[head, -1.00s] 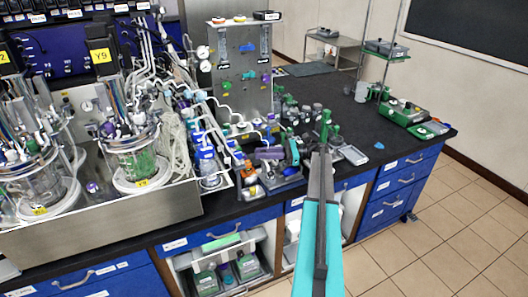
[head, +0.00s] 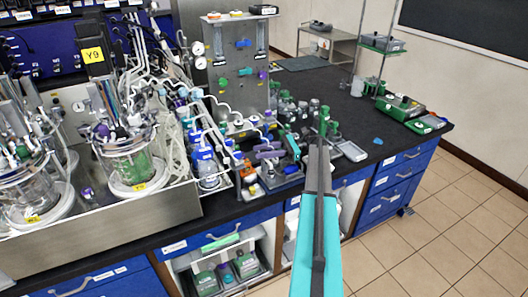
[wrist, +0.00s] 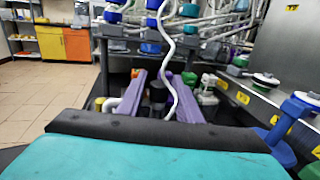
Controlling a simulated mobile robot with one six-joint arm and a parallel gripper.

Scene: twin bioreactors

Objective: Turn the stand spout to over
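My teal arm with a dark grey end reaches over the bench's front edge in the head view, its far end by the small bench gear. My gripper (head: 318,152) is hard to make out there, and whether its jaws are apart does not show. In the wrist view two purple bars (wrist: 130,93) stand apart ahead of a dark crosspiece, with a thin white tube (wrist: 172,60) hanging between them. A purple part (head: 268,154) lies near my arm in the head view. I cannot single out the stand spout or its angle.
Glass bioreactor vessels (head: 128,160) stand in a steel tray at the left. A steel panel stand (head: 238,65) with tubing rises behind the small gear. Green-based devices (head: 400,107) sit at the right. The black bench top (head: 345,115) is partly clear there.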

